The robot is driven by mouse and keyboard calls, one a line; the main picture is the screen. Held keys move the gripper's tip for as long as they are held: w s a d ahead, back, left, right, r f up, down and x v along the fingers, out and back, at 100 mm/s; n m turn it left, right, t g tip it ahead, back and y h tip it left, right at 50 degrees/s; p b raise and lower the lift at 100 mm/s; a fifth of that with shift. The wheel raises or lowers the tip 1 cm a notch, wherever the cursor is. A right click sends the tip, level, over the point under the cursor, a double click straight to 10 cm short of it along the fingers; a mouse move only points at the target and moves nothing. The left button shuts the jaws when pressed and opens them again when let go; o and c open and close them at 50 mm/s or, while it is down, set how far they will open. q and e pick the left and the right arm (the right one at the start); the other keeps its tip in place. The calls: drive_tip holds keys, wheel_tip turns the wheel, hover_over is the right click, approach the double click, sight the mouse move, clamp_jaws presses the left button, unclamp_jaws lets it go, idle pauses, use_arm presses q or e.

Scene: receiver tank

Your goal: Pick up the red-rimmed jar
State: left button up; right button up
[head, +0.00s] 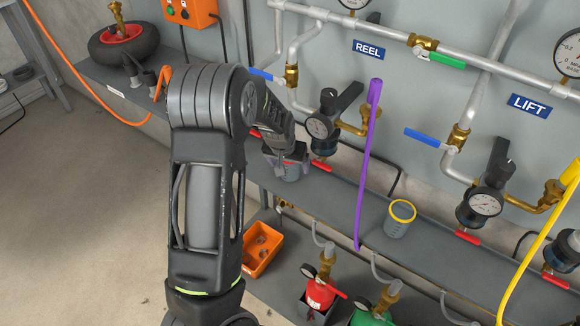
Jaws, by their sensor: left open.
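The red-rimmed jar (292,177) stands on the grey shelf, near the middle of the head view. It is a greyish cup, and a little of its red rim shows. My left gripper (287,163) is open at the top of the jar and covers most of its rim from view. I cannot tell whether the fingers touch the jar or how they straddle it. My right gripper is not in view.
A yellow-rimmed jar (399,219) stands further right on the shelf (335,205). A purple hose (367,160) hangs between the jars. A regulator with a gauge (322,125) is close right of my gripper. An orange bin (262,249) sits below.

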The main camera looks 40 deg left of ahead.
use_arm(q)
drive_tip(key=x, duration=0.3)
drive_tip(key=shift+w+a, duration=0.15)
drive_tip(key=shift+w, duration=0.3)
drive_tip(key=shift+c, duration=0.2)
drive_tip(key=c, duration=1.4)
drive_tip(key=shift+r, duration=0.15)
drive_tip(key=shift+s+r, duration=0.15)
drive_tip(key=shift+r, duration=0.4)
wheel_tip(320, 180, up, 6)
drive_tip(key=s+p, duration=0.2)
drive_tip(key=s, duration=1.7)
drive_tip(key=shift+s+d+f, duration=0.2)
drive_tip(key=shift+s+d, duration=0.05)
drive_tip(key=shift+s, duration=0.15)
